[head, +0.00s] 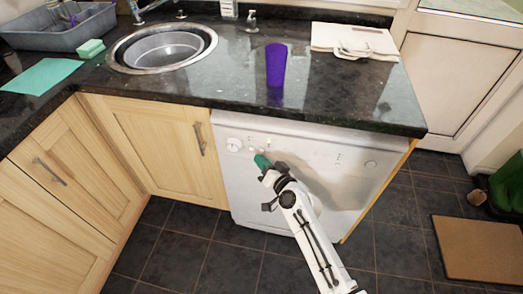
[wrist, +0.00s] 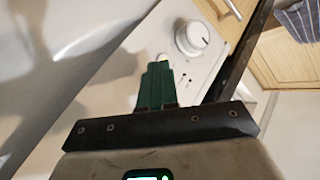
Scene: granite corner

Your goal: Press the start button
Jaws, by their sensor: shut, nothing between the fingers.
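The white appliance (head: 300,140) under the counter has a control panel along its upper front. A round dial (head: 234,145) is at the panel's left; it also shows in the wrist view (wrist: 192,38). A small round white button (wrist: 162,57) shows just past my fingertips in the wrist view. I cannot tell if they touch it, and no label on it is readable. My gripper (head: 262,161) has green fingers and is shut and empty, in front of the panel to the right of the dial. The fingers also show in the wrist view (wrist: 157,68).
The dark counter (head: 330,100) overhangs the panel. A purple cup (head: 276,65) stands near its edge, with white boards (head: 355,40) behind right. A sink (head: 160,48) is at the left. Wooden cupboards (head: 160,135) adjoin the appliance. Tiled floor (head: 400,240) is clear around my arm.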

